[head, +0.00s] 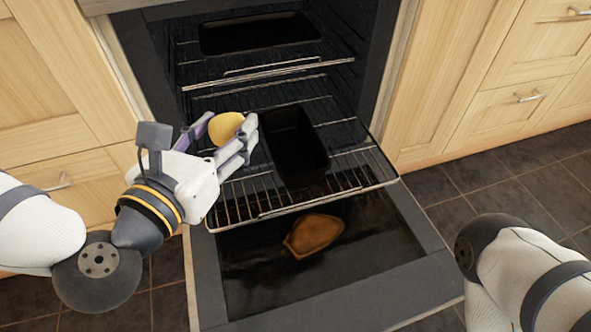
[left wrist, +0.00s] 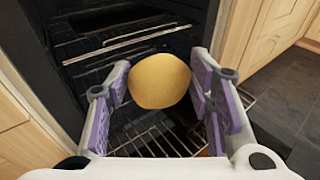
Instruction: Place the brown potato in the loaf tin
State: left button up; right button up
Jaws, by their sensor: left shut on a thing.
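The potato (head: 225,128), tan-yellow and rounded, is between the fingers of my left gripper (head: 232,135), which is shut on it. The left wrist view shows the potato (left wrist: 159,81) between the two purple-padded fingers. The black loaf tin (head: 317,158) is empty and sits on the pulled-out oven rack, just right of my left gripper. The potato is held above the rack, left of the tin and not over it. In the left wrist view the tin is mostly hidden behind the potato and fingers. My right gripper is out of view; only part of my right arm shows.
The oven door (head: 350,300) is folded down, with an orange-brown flat shape (head: 313,234) on its glass. The wire rack (head: 245,208) sticks out above it. A dark tray (head: 258,32) is on a higher rack. Wooden cabinets (head: 500,75) flank the oven.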

pick_arm(q)
jog(key=shift+w+d+f+b, duration=0.15)
jog(key=shift+w+f+b, duration=0.25)
jog(key=shift+f, duration=0.1)
jog(key=shift+w+d+f+b, duration=0.5)
jog(key=shift+f+b, duration=0.1)
jog(key=shift+b, duration=0.45)
jog(key=w+d+f+b, duration=0.2)
jog(key=w+d+f, duration=0.1)
jog(key=w+d+f+b, duration=0.2)
jog(key=f, duration=0.2)
jog(key=w+d+f+b, duration=0.2)
jog(key=w+d+f, duration=0.1)
jog(key=shift+w+d+f, duration=0.3)
jog(key=shift+f, duration=0.05)
jog(key=shift+f+b, duration=0.45)
jog(key=shift+f, duration=0.25)
jog(key=o, duration=1.2)
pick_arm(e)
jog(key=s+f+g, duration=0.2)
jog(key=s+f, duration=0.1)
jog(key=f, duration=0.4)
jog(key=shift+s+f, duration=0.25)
pick_arm(q)
jog(key=shift+r, duration=0.1)
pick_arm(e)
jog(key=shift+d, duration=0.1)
